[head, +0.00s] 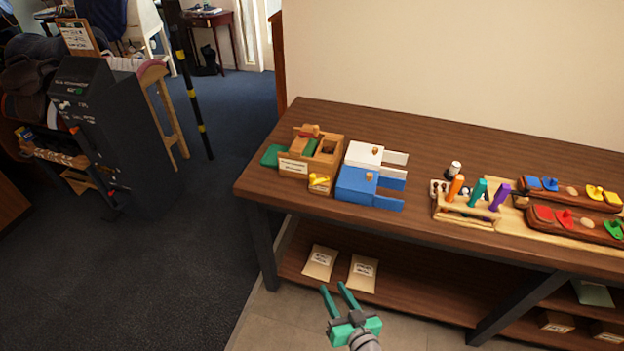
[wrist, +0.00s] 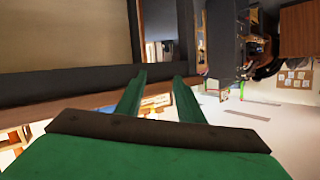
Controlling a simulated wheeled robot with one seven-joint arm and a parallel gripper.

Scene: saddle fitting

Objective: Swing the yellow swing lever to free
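The yellow swing lever (head: 318,180) is on the front face of a wooden box (head: 326,158) at the left end of the workbench in the head view. It is small there, and I cannot tell its exact setting. My gripper (head: 336,290) is in front of the bench, below and apart from the lever. Its two green fingers are spread with nothing between them. In the wrist view the open fingers (wrist: 158,90) point away from the lever, which does not show there.
The workbench (head: 430,150) also holds a blue box (head: 355,186), a white box (head: 362,154), a rack with orange, teal and purple handles (head: 466,210), and trays at the right. Two packets (head: 320,262) lie on the lower shelf.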

